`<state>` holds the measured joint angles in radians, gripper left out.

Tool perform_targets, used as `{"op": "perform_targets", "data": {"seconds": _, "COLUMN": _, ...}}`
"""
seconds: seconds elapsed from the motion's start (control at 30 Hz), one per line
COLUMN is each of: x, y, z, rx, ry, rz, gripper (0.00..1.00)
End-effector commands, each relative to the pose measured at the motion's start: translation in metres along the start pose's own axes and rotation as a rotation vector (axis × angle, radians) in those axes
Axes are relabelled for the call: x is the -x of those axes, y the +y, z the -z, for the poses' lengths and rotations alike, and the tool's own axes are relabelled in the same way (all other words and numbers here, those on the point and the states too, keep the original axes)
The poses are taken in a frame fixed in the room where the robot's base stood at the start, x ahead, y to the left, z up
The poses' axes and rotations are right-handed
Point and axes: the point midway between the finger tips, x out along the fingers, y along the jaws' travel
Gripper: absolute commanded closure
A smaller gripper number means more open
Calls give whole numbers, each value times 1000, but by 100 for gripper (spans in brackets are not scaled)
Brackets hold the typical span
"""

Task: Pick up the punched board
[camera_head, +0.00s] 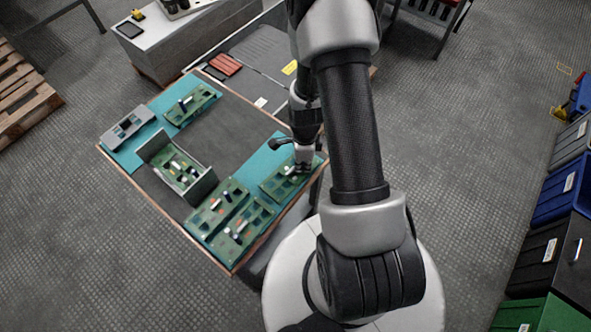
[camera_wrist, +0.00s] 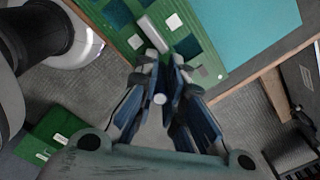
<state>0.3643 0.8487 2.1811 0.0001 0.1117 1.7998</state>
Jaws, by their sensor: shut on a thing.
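A green board (camera_head: 273,187) with dark openings lies at the right corner of the table, on or just above a teal mat; I cannot tell if it is lifted. It fills the top of the wrist view (camera_wrist: 205,62), with teal showing through square openings and a pale grey bar (camera_wrist: 153,46) standing on it. My gripper (camera_head: 301,166) is over this board. In the wrist view its fingertips (camera_wrist: 168,68) are closed together at the near end of the bar, and they hide the exact contact.
Other green boards (camera_head: 192,103) lie on the table (camera_head: 230,122), with two close together at the front (camera_head: 213,209). A walled tray (camera_head: 192,190) stands mid-left and a grey piece (camera_head: 127,128) at the far left. The dark table middle is clear. Bins (camera_head: 562,192) line the right.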

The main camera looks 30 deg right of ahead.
Motion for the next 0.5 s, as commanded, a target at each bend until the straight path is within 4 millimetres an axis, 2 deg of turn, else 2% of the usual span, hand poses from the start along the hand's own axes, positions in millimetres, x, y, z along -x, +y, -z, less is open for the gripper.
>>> {"op": "perform_targets", "data": {"seconds": 0.27, "x": 11, "y": -1, "z": 0, "rx": 0, "ry": -1, "rz": 3, "gripper": 100}}
{"op": "perform_targets", "data": {"seconds": 0.37, "x": 25, "y": -1, "z": 0, "rx": 0, "ry": -1, "rz": 3, "gripper": 100}}
{"op": "perform_targets", "data": {"seconds": 0.5, "x": 57, "y": -2, "z": 0, "rx": 0, "ry": -1, "rz": 5, "gripper": 100}}
